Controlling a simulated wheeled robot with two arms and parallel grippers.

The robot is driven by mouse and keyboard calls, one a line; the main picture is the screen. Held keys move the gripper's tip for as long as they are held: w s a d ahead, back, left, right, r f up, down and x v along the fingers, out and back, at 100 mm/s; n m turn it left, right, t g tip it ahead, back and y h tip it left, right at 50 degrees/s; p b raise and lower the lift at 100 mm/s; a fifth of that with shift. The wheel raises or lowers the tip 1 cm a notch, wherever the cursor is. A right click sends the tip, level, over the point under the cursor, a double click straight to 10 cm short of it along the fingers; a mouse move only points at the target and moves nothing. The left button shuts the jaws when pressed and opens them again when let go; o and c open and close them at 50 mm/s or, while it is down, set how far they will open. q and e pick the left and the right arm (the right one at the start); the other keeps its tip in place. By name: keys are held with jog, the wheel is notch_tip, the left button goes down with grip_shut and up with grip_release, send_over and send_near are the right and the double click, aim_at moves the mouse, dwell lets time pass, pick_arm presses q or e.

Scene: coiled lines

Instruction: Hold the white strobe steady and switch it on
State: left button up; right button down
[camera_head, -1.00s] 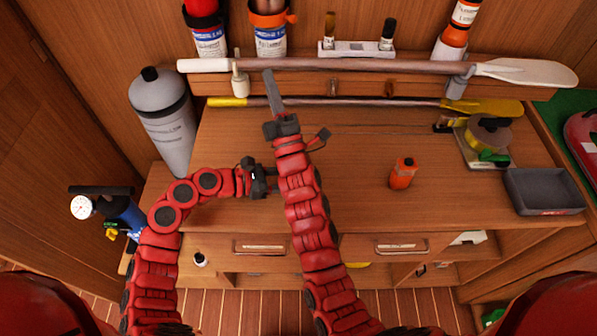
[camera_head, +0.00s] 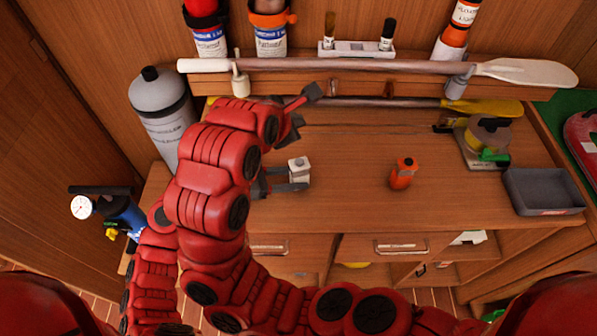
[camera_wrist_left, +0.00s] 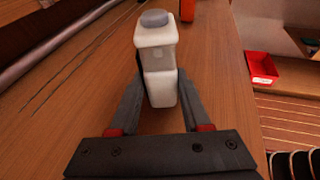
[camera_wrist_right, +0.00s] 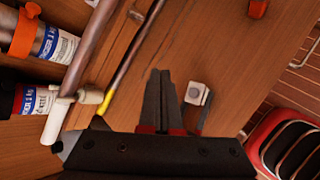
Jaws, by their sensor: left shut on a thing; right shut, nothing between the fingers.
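The white strobe (camera_head: 299,168), a small block with a round grey top, is upright at the middle-left of the worktop. My left gripper (camera_head: 291,181) is shut on it, one finger on each side. The left wrist view shows the strobe (camera_wrist_left: 158,62) between the fingers; I cannot tell if its base touches the wood. My right gripper (camera_head: 293,128) is above and behind the strobe, shut and empty, partly hidden by its own arm. In the right wrist view its closed fingers (camera_wrist_right: 160,92) are beside the strobe (camera_wrist_right: 198,93), apart from it in the picture.
An orange bottle (camera_head: 403,174) stands to the right of the strobe. A grey tray (camera_head: 545,190) and a yellow tape roll (camera_head: 488,134) are at the right. A paddle (camera_head: 380,66) lies across the back. Worktop between strobe and bottle is clear.

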aim_at(296, 166)
jog(key=f, duration=0.6)
jog(key=s+f, duration=0.1)
jog(key=f, duration=0.2)
jog(key=shift+a+f, duration=0.1)
jog(key=shift+f, duration=0.05)
dwell(1.9)
jog(key=shift+f, duration=0.35)
jog(key=shift+f, duration=0.25)
dwell(0.4)
jog(key=shift+r, duration=0.65)
